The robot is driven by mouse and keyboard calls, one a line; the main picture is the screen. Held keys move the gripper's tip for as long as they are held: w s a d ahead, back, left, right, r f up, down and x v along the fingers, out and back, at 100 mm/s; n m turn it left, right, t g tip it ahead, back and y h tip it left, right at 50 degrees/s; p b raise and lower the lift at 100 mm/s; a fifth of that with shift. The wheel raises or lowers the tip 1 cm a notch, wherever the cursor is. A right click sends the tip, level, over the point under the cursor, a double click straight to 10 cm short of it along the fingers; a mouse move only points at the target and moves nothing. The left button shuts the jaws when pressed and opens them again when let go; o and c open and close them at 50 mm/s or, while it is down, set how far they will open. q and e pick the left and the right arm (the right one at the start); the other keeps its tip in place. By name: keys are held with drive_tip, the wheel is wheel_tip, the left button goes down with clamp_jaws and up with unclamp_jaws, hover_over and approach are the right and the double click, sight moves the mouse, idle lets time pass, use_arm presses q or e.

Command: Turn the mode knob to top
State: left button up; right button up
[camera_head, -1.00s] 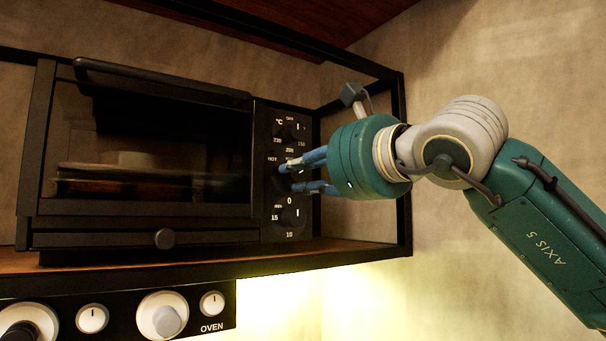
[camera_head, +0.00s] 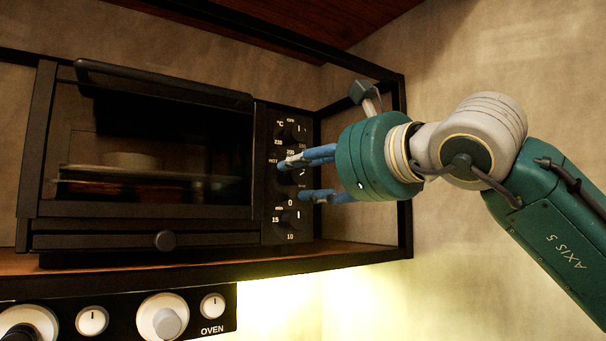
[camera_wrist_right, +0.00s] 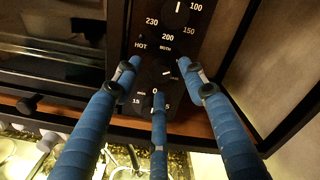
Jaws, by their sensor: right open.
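The toaster oven's dark control panel (camera_head: 268,225) carries three knobs in a column. The mode knob is the middle one, dark with a short white mark; it shows in the wrist view (camera_wrist_right: 158,73), and the mark appears to lie toward its right side. In the head view my fingers partly cover it. My right gripper (camera_head: 293,180) is open, its blue fingers spread above and below the mode knob. In the wrist view the fingertips (camera_wrist_right: 159,72) surround the knob on left, right and below. I cannot tell whether any finger touches it. My left gripper is not in view.
The temperature knob (camera_wrist_right: 177,10) is above and the timer knob (camera_head: 291,217) below, close to my fingers. A black shelf frame (camera_head: 403,170) stands right of the oven. The oven door (camera_head: 150,208) is shut. White stove knobs (camera_head: 163,317) line the panel underneath.

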drive_tip(key=v, duration=1)
drive_tip(key=shift+s+d, duration=0.25)
drive_tip(key=shift+s, duration=0.05)
